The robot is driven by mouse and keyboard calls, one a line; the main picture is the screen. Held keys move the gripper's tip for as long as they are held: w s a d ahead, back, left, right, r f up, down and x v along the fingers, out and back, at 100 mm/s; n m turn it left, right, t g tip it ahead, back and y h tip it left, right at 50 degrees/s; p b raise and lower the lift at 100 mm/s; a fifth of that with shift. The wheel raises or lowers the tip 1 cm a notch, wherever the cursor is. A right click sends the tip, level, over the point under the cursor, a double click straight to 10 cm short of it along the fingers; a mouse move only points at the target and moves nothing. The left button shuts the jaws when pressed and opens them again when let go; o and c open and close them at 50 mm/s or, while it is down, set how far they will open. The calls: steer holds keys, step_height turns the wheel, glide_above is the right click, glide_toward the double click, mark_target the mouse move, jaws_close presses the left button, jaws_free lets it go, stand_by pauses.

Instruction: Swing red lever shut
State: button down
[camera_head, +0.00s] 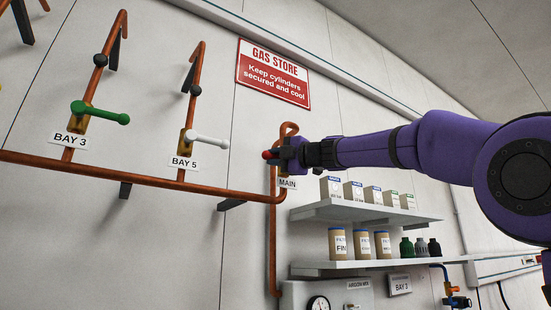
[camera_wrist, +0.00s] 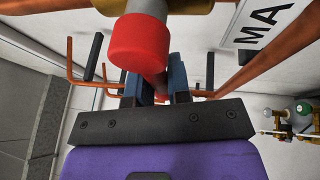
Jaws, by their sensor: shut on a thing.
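The red lever (camera_head: 268,154) is on the copper pipe above the MAIN label (camera_head: 287,183). In the head view only a small red end shows, left of my gripper (camera_head: 284,153), which hides the rest and the valve body. In the wrist view, a thick red end (camera_wrist: 140,46) sits on a grey stem close to the camera. A red part runs back from it between the two dark fingers of my gripper (camera_wrist: 160,86). The fingers are shut on the red lever. The lever's exact angle is hard to tell.
A green lever (camera_head: 100,113) marked BAY 3 and a white lever (camera_head: 207,139) marked BAY 5 sit to the left. A copper pipe (camera_head: 130,179) runs below them. Shelves (camera_head: 365,213) with boxes and bottles lie below my arm.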

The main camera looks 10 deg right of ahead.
steer(key=shift+a+f, duration=0.1)
steer(key=shift+a, duration=0.05)
steer(key=c, duration=1.2)
jaws_free()
steer(key=shift+s, duration=0.1)
steer(key=shift+o, duration=0.5)
steer(key=shift+s+a, duration=0.1)
steer(key=shift+d, duration=0.2)
steer(key=shift+s+d, duration=0.2)
steer(key=v, duration=1)
